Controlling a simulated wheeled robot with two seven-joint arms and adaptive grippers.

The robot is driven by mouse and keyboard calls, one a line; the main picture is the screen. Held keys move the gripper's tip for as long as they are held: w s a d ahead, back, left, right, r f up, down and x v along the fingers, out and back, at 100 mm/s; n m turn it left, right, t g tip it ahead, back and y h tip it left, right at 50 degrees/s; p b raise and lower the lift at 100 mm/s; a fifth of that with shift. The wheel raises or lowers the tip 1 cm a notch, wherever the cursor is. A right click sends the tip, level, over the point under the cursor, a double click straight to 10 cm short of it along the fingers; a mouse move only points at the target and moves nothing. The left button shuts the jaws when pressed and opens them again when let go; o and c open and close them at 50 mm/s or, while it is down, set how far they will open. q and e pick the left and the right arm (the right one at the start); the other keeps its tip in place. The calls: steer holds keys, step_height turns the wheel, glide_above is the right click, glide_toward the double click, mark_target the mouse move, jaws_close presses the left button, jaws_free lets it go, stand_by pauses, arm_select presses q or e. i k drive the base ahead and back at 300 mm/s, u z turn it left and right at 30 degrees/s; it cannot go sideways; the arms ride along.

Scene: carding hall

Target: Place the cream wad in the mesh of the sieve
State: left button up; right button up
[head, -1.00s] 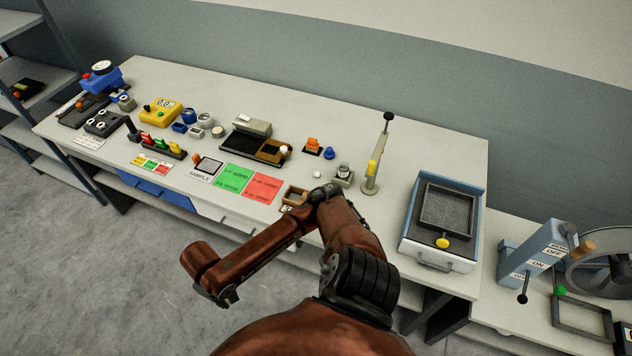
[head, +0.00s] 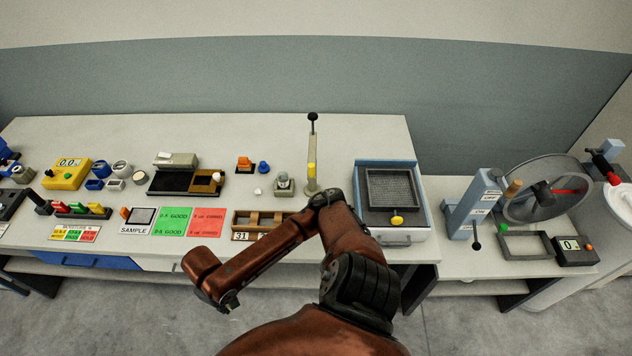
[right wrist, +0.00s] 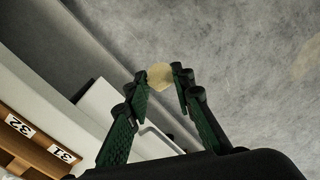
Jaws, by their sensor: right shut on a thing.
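The cream wad (right wrist: 160,74) is a small pale round lump in the right wrist view. My right gripper (right wrist: 160,80) is shut on it, with the wad between the two green-padded fingertips. In the head view the right gripper (head: 230,303) hangs low in front of the bench, over the floor; the wad cannot be made out there. The sieve (head: 369,189) is a dark square frame with grey mesh, lying on a blue and white box at the bench's right end, to the right of and beyond the gripper. Its mesh looks empty. My left gripper is out of view.
A wooden rack (head: 238,222) with number labels sits at the bench's front edge. A tall lever (head: 312,150) stands left of the sieve, and a yellow knob (head: 397,220) is at the sieve's front. A lower table with a wheel machine (head: 543,195) stands to the right.

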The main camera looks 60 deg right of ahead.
mark_target(390, 191)
steer(key=z, duration=1.8)
